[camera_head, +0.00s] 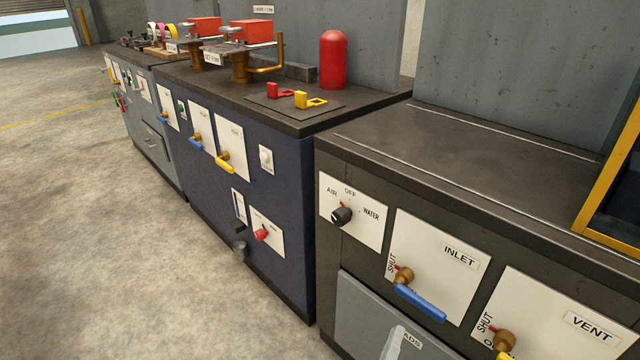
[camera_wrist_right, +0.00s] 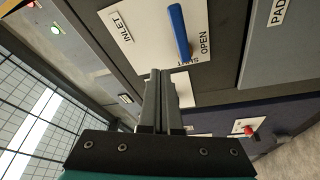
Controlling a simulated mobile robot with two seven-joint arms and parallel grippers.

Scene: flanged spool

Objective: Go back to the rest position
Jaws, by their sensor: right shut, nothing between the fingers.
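My right gripper (camera_head: 396,343) shows as a pale tip at the bottom edge of the head view, in front of the dark cabinet's lower grey panel. In the right wrist view its two fingers (camera_wrist_right: 161,78) are together with nothing between them. The INLET valve with its blue handle (camera_head: 420,302) is above and to the right of the gripper in the head view. The blue handle also shows beyond the fingertips in the wrist view (camera_wrist_right: 180,32); the fingers look apart from it. My left gripper is not in view.
The dark cabinet also carries an AIR/OFF/WATER knob (camera_head: 342,216) and a VENT valve (camera_head: 504,341), cut by the bottom edge. A blue cabinet (camera_head: 225,185) beside it bears a red cylinder (camera_head: 333,60). Open concrete floor (camera_head: 70,220) lies to the left.

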